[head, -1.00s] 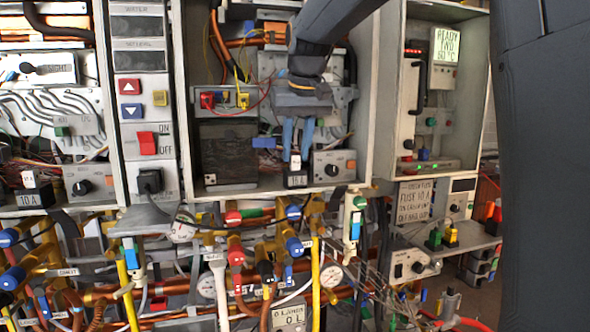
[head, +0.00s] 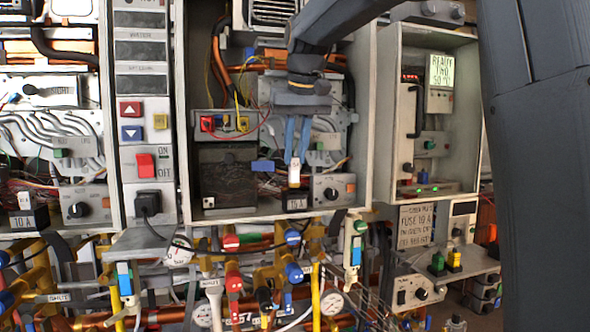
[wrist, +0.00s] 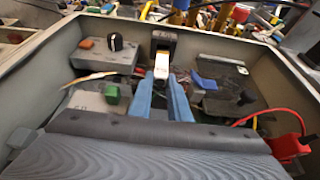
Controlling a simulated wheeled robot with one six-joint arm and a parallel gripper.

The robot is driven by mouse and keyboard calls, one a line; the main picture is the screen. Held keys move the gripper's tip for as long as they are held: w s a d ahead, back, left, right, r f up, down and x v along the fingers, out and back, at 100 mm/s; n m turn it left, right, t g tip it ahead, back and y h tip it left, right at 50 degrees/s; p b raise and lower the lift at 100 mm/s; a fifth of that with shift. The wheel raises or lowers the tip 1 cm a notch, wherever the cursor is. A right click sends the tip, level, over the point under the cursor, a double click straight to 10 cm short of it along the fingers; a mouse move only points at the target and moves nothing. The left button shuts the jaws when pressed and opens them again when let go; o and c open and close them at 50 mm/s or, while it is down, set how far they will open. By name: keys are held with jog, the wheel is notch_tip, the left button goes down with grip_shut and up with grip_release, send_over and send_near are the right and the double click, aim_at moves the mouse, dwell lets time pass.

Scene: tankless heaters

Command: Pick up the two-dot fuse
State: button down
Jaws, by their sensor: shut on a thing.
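My gripper (head: 293,160) has blue fingers and is shut on a small white fuse (head: 294,176) inside the middle open cabinet. The fuse hangs upright below the fingertips, just above a black holder (head: 296,202) with a "10 A" label. I cannot tell whether its lower end is fully clear of the holder. In the wrist view the fuse (wrist: 158,70) shows pale between the blue fingertips (wrist: 163,78), with the dark holder (wrist: 163,38) beyond it. Any dots on the fuse are too small to tell.
A grey box with a black knob (head: 330,193) stands right of the holder. A dark block (head: 228,180) and a blue piece (head: 263,166) are to the left. The cabinet walls (head: 367,120) enclose the space. Pipes and valves (head: 240,270) crowd below.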

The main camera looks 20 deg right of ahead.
notch_tip(320, 180, up, 2)
jog(key=shift+r, duration=0.1)
jog(key=s+b, duration=0.8)
jog(key=s, duration=0.7)
jog(key=shift+s+f, duration=0.15)
jog(key=shift+f, duration=0.2)
jog(key=s+b, duration=0.1)
jog(key=b, duration=0.1)
jog(key=s+b, duration=0.1)
jog(key=b, duration=0.2)
jog(key=shift+s+r, duration=0.2)
jog(key=shift+s, duration=0.05)
